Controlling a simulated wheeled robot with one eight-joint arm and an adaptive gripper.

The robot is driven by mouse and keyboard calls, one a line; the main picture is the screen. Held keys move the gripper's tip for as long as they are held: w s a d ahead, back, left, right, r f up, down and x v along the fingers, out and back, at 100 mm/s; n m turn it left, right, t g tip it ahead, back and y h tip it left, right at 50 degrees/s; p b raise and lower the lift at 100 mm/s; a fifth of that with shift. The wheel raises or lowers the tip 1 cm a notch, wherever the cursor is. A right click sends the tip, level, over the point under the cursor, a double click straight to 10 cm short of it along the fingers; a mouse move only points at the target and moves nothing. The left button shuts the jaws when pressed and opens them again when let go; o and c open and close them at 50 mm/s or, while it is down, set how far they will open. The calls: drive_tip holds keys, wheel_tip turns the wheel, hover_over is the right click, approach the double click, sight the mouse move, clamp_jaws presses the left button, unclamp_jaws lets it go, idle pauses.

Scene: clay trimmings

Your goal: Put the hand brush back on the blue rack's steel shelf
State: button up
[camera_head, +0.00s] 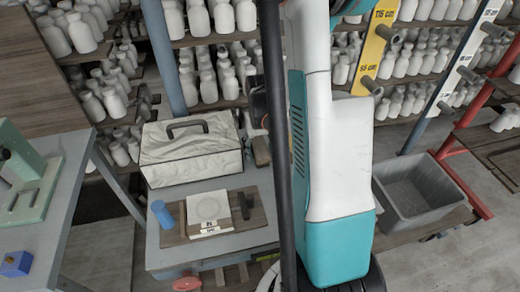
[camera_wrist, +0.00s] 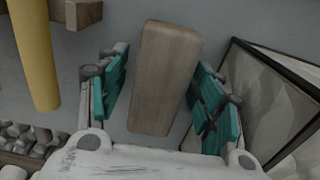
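A long pale wooden piece (camera_wrist: 165,75), which looks like the hand brush's back or handle, lies between my gripper's fingers in the wrist view; no bristles show. My gripper (camera_wrist: 160,80) is open, with teal pads on either side and gaps between pads and wood. Beneath is a plain grey surface. In the head view my arm hides most of the gripper and I cannot make out the brush. A blue post (camera_head: 161,45) rises behind a grey shelf (camera_head: 160,258), which seems part of the blue rack.
A white case (camera_head: 190,152), a wooden board (camera_head: 172,238) and a blue cylinder (camera_head: 162,214) occupy the grey shelf. A yellow cylinder (camera_wrist: 35,55) and a wooden block (camera_wrist: 84,13) lie left of the fingers; a dark-edged panel (camera_wrist: 270,95) is close right. A grey bin (camera_head: 412,185) stands right.

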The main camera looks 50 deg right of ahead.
sight(260, 147)
wheel_tip(260, 147, up, 12)
drive_tip(key=p, duration=0.4)
drive_tip(key=shift+r+p, duration=0.2)
drive_tip(key=shift+p, duration=0.15)
idle(1.4)
